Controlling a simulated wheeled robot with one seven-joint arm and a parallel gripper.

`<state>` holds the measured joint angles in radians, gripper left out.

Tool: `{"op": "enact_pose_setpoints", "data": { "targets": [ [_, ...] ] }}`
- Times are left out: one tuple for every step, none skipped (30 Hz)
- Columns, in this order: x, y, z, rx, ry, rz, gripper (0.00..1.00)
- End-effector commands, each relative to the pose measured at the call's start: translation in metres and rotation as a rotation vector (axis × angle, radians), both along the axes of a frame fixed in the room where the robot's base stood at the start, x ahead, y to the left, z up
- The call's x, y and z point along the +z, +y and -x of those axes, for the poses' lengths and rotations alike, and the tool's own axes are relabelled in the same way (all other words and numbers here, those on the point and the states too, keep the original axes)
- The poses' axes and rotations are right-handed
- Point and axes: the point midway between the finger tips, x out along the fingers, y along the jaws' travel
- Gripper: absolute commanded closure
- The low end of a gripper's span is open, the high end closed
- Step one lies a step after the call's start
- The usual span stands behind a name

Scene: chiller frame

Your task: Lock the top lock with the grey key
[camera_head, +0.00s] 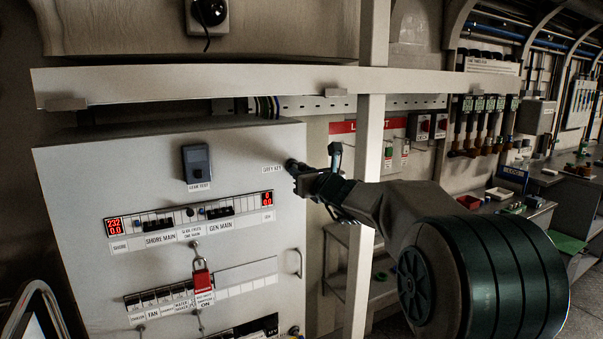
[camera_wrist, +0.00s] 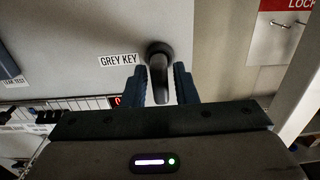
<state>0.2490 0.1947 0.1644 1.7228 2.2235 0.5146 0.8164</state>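A dark round lock with a handle-like grey key piece (camera_wrist: 160,62) sits on the cabinet door beside a label reading GREY KEY. The lock also shows in the head view (camera_head: 291,164), at the upper right of the door. The piece points downward in the wrist view. My gripper (camera_wrist: 172,85) has its two blue-black fingers on either side of it. The fingers stand apart, with a gap visible at the right finger. In the head view my gripper (camera_head: 305,178) reaches the lock from the right, and its fingertips are too small to make out.
The pale cabinet door (camera_head: 80,190) carries breakers, a red padlock (camera_head: 202,278) and a door handle (camera_head: 299,263). A grey leak test box (camera_head: 196,163) is left of the lock. A vertical post (camera_head: 371,100) stands behind my wrist. A horizontal rail (camera_head: 220,80) runs above.

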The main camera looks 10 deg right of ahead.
Motion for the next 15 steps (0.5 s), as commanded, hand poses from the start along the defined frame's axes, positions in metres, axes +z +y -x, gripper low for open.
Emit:
{"op": "enact_pose_setpoints", "data": {
  "targets": [
    [0.0002,0.0000,0.0000,0.000,0.000,0.000,0.84],
    [0.0002,0.0000,0.0000,0.000,0.000,0.000,0.84],
    [0.0002,-0.0001,0.0000,0.000,0.000,0.000,0.84],
    [0.0002,-0.0001,0.0000,0.000,0.000,0.000,0.84],
    [0.0002,-0.0001,0.0000,0.000,0.000,0.000,0.84],
    [0.0002,-0.0001,0.0000,0.000,0.000,0.000,0.84],
    [0.0002,-0.0001,0.0000,0.000,0.000,0.000,0.84],
    [0.0001,-0.0001,0.0000,0.000,0.000,0.001,0.84],
    [-0.0002,-0.0001,0.0000,0.000,-0.001,0.003,0.84],
    [-0.0006,-0.0001,0.0000,0.000,-0.002,0.006,0.84],
    [-0.0010,0.0000,0.0000,0.000,-0.005,0.011,0.84],
    [-0.0017,0.0000,0.0000,0.000,-0.008,0.021,0.84],
    [-0.0020,0.0001,-0.0001,0.000,-0.011,0.029,0.84],
    [-0.0023,0.0002,0.0000,0.000,-0.014,0.040,0.84],
    [-0.0023,0.0002,0.0000,0.000,-0.018,0.052,0.84]
  ]
}}
